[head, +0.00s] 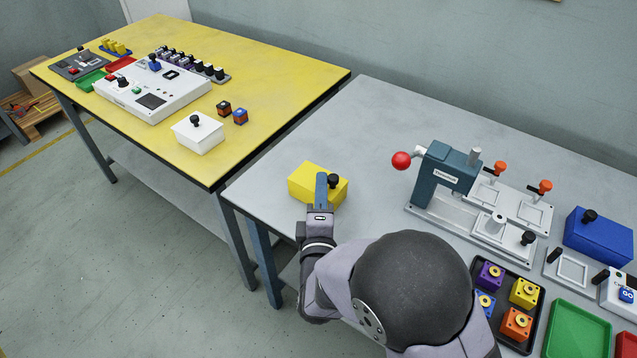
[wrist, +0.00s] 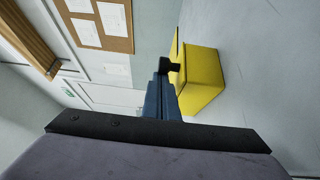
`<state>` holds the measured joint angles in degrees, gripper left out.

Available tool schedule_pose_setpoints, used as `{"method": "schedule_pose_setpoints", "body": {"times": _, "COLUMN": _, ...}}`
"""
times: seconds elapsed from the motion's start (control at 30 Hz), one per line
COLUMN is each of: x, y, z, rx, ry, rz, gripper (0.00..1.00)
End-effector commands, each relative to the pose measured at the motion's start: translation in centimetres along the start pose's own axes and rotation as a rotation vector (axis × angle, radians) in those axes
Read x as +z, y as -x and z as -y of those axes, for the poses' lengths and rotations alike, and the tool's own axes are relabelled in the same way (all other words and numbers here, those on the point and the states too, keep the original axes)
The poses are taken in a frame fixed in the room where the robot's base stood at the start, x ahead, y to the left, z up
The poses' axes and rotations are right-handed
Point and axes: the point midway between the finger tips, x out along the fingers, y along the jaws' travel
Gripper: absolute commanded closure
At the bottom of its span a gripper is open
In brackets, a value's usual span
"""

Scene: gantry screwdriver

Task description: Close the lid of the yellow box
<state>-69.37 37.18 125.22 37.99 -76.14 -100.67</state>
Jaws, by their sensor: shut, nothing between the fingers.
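The yellow box (head: 302,182) stands on the grey table in front of my arm. Its lid lies over the top and carries a black knob (head: 333,181). In the wrist view the box (wrist: 205,75) is right of the fingers, and the lid (wrist: 176,42) shows as a thin yellow edge that looks slightly tilted off the box. My gripper (head: 321,177) is shut and empty, its blue fingers over the lid beside the knob. In the wrist view the fingertips (wrist: 160,66) are close to the knob (wrist: 171,66); I cannot tell whether they touch.
A press with a red ball handle (head: 401,160) stands right of the box. A blue box (head: 598,236), a black tray of coloured blocks (head: 538,310) and a green tray (head: 577,332) lie farther right. A yellow table (head: 270,75) with a white box stands at left.

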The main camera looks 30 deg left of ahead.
Motion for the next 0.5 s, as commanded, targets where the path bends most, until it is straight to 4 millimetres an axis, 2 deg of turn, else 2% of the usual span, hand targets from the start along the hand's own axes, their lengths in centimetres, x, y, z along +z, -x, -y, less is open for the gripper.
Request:
{"method": "schedule_pose_setpoints", "body": {"times": 0.03, "x": 0.7, "y": 0.0, "z": 0.2, "rx": -0.005, "ry": 0.001, "rz": 0.018, "gripper": 1.0}}
{"method": "schedule_pose_setpoints", "body": {"times": 0.23, "x": 0.3, "y": -0.2, "z": 0.2, "rx": -0.005, "ry": 0.002, "rz": 0.018, "gripper": 1.0}}
{"method": "schedule_pose_setpoints", "body": {"times": 0.5, "x": -2.6, "y": -1.0, "z": 0.1, "rx": -0.003, "ry": 0.002, "rz": 0.006, "gripper": 1.0}}
